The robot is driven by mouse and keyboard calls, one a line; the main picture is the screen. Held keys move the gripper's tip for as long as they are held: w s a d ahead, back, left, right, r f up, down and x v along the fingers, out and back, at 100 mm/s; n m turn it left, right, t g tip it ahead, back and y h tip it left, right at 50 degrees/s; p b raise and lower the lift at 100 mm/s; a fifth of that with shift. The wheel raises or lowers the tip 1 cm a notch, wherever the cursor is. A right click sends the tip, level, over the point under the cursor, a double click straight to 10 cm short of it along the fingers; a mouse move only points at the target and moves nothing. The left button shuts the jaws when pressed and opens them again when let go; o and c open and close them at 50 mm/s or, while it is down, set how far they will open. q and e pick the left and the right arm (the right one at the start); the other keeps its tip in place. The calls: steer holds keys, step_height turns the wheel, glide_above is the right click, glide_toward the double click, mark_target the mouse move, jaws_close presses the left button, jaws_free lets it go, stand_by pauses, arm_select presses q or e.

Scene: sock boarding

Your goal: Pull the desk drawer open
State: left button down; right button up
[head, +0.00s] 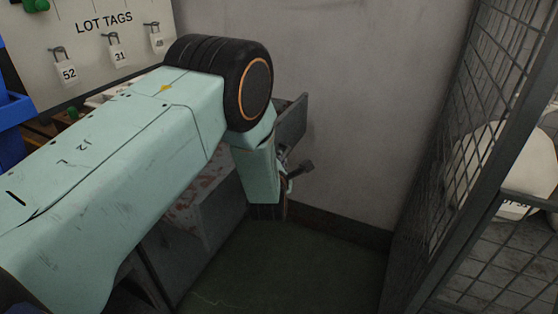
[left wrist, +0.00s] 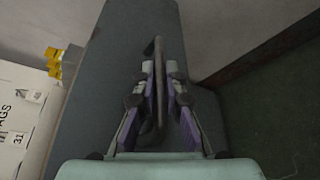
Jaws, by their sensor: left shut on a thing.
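The drawer's grey front (head: 291,122) shows beyond my left arm in the head view. It appears to stand out from the desk, but my arm hides most of the gap. In the left wrist view the grey front (left wrist: 118,50) fills the middle, with a dark bar handle (left wrist: 157,52) running along it. My left gripper (left wrist: 160,88) has its purple-sided fingers on both sides of the handle and is shut on it. In the head view my left gripper (head: 291,176) is partly hidden by its own wrist. My right gripper is out of view.
A "LOT TAGS" board (head: 105,50) with hanging tags stands at the back left. A grey wall (head: 355,100) is behind. A wire mesh cage (head: 490,130) with pale sacks stands at the right. The green floor (head: 300,265) between is clear.

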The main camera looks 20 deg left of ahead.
arm_select(q)
steer(key=c, duration=1.7)
jaws_free()
steer(key=v, duration=1.2)
